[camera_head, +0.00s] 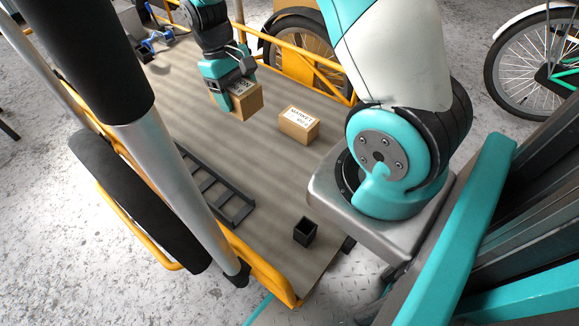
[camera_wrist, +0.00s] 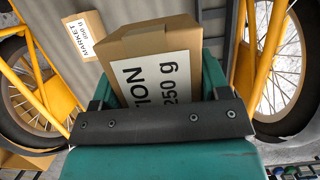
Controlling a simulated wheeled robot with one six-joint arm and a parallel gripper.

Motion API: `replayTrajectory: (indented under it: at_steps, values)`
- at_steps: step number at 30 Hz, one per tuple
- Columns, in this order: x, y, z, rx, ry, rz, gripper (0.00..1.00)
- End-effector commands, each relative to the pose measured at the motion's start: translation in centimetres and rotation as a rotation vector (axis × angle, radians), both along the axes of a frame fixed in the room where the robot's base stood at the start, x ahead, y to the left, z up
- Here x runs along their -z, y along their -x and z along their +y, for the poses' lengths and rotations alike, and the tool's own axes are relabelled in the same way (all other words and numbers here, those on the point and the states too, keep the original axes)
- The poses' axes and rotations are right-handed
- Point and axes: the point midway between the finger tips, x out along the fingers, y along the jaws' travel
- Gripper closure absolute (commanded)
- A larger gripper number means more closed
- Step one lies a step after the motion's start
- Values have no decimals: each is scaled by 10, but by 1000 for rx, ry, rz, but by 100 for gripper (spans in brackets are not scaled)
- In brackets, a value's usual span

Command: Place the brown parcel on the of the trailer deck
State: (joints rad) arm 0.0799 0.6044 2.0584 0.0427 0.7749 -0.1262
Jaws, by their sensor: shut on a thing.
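A brown parcel (camera_head: 247,102) with a white label is in my gripper (camera_head: 232,98), over the far part of the trailer deck (camera_head: 205,135). The wrist view shows this parcel (camera_wrist: 150,45) between the jaws, its label reading "ION" and "250 g". I cannot tell whether its underside touches the deck. A second brown parcel (camera_head: 299,125), labelled "MARKET", lies on the deck to the right of my gripper, apart from it. It also shows at the upper left of the wrist view (camera_wrist: 85,35).
Yellow rails (camera_head: 310,70) and wheels (camera_head: 300,40) flank the deck. A black ladder-like rack (camera_head: 215,188) and a small black open box (camera_head: 305,231) are on its near part. Blue-handled items (camera_head: 155,38) lie at the far left. Bare deck lies between the rack and the second parcel.

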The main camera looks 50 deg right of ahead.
Motion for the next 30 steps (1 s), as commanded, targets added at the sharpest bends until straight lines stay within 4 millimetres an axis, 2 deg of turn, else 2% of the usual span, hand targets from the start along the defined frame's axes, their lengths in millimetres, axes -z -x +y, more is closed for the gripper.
replayTrajectory:
  at_steps: [1, 3, 6, 14, 17, 24, 30]
  values:
    - [29, 4, -5, -1, 0, -1, 62]
    - [41, 7, -12, -4, 0, -2, 62]
    - [55, 13, -19, -7, -1, 0, 62]
    - [75, 19, -25, -13, -1, 2, 62]
    - [98, 19, -25, -13, -1, 5, 62]
    - [169, 19, -25, -13, -2, 5, 62]
    - [210, 19, -25, -13, -1, 2, 62]
